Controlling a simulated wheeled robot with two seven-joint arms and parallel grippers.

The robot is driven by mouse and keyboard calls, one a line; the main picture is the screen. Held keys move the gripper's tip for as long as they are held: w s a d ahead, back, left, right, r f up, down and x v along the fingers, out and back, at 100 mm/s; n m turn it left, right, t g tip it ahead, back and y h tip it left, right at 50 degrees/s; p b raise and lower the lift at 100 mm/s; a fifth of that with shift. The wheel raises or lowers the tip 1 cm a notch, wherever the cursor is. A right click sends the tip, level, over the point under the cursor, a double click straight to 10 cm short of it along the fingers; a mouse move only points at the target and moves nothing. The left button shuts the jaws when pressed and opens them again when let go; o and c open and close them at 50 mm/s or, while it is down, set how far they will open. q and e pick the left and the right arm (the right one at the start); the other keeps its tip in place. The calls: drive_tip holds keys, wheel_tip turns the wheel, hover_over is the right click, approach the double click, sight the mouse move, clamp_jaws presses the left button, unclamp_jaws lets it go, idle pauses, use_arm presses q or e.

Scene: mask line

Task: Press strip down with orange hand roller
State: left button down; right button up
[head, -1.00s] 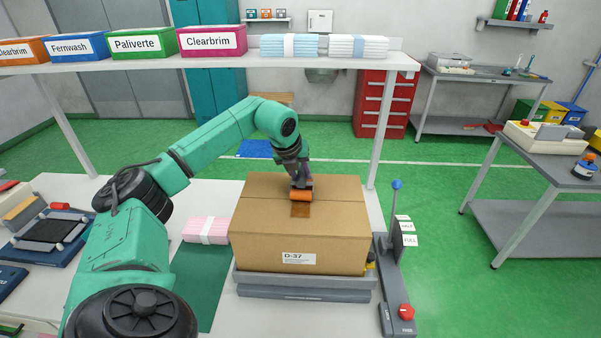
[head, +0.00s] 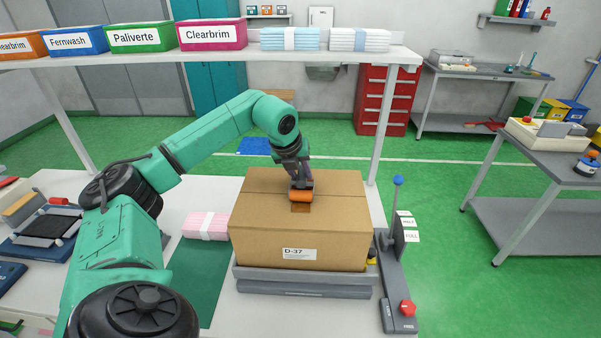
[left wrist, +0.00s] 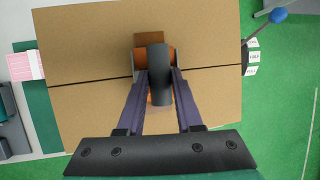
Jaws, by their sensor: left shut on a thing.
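My left gripper (head: 301,184) is shut on the orange hand roller (head: 301,196), with the roller down at the top of the cardboard box (head: 265,215). In the left wrist view, the roller's black handle (left wrist: 159,75) stands between the fingers and the orange roller (left wrist: 170,57) shows behind it. The brown strip (head: 301,208) lies flat on the box top and shows just on the near side of the roller. In the left wrist view, part of the strip (left wrist: 149,39) shows beyond the roller. The gripper hides the rest. My right gripper is in neither view.
The box, labelled D-37, sits on a grey platform (head: 300,290). A lever with a blue knob (head: 398,181) stands close at its right. A pink pack (head: 207,226) and green mat (head: 197,280) lie at its left. A shelf (head: 290,55) with boxes spans behind.

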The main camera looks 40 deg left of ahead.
use_arm(q)
wheel_tip(320, 180, up, 8)
drive_tip(key=p, duration=0.5)
